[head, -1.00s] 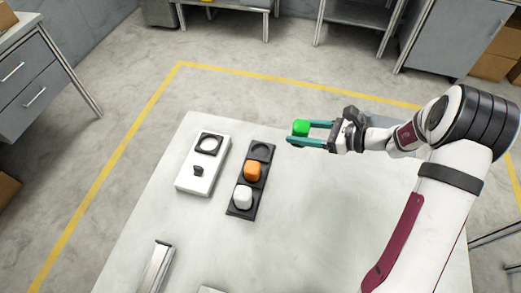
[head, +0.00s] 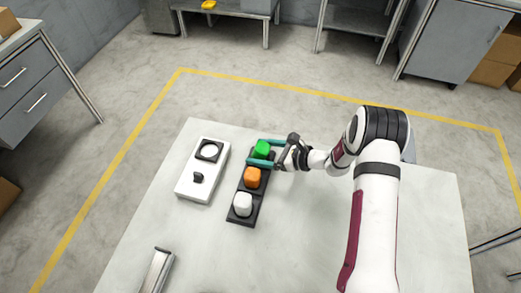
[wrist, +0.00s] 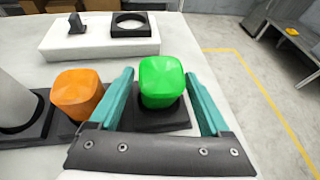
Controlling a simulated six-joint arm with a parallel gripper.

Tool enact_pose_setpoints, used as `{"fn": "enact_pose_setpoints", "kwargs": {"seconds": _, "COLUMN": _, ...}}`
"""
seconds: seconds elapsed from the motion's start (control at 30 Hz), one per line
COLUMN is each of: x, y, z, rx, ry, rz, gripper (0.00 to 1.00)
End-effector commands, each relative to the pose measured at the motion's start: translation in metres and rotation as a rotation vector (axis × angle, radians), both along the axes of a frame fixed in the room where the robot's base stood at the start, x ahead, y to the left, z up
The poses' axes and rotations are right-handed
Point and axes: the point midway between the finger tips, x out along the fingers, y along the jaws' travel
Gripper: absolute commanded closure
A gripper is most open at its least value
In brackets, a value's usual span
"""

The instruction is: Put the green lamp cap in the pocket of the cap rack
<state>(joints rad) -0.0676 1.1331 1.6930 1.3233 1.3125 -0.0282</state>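The green lamp cap (head: 262,149) sits upright at the far pocket of the black cap rack (head: 246,212). In the wrist view the green cap (wrist: 163,82) stands over the rack's dark end (wrist: 165,121), which hides the pocket itself. My gripper (head: 263,152) has its teal fingers on either side of the cap. In the wrist view my gripper (wrist: 160,73) is open, with a narrow gap between the cap and each finger.
An orange cap (head: 252,177) and a white cap (head: 243,203) stand in the rack's other pockets. A white block with a black ring (head: 209,149) and a dark knob (head: 198,177) lies to the left. A metal bar (head: 157,270) is near the front.

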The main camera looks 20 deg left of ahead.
Motion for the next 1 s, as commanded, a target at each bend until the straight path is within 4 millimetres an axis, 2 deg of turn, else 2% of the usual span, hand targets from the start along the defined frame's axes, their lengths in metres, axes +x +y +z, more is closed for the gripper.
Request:
{"fn": "enact_pose_setpoints", "kwargs": {"seconds": 0.27, "x": 0.001, "y": 0.0, "z": 0.001, "rx": 0.002, "ry": -0.001, "rz": -0.001, "gripper": 0.11}}
{"fn": "enact_pose_setpoints", "kwargs": {"seconds": 0.37, "x": 0.001, "y": -0.007, "z": 0.005, "rx": 0.003, "ry": -0.002, "rz": -0.004, "gripper": 0.11}}
{"fn": "enact_pose_setpoints", "kwargs": {"seconds": 0.73, "x": -0.016, "y": -0.092, "z": 0.04, "rx": 0.004, "ry": -0.002, "rz": -0.006, "gripper": 0.11}}
{"fn": "enact_pose_setpoints", "kwargs": {"seconds": 0.83, "x": -0.019, "y": -0.104, "z": 0.046, "rx": 0.005, "ry": -0.002, "rz": -0.004, "gripper": 0.11}}
{"fn": "enact_pose_setpoints", "kwargs": {"seconds": 1.0, "x": -0.021, "y": -0.109, "z": 0.049, "rx": 0.003, "ry": -0.002, "rz": 0.001, "gripper": 0.11}}
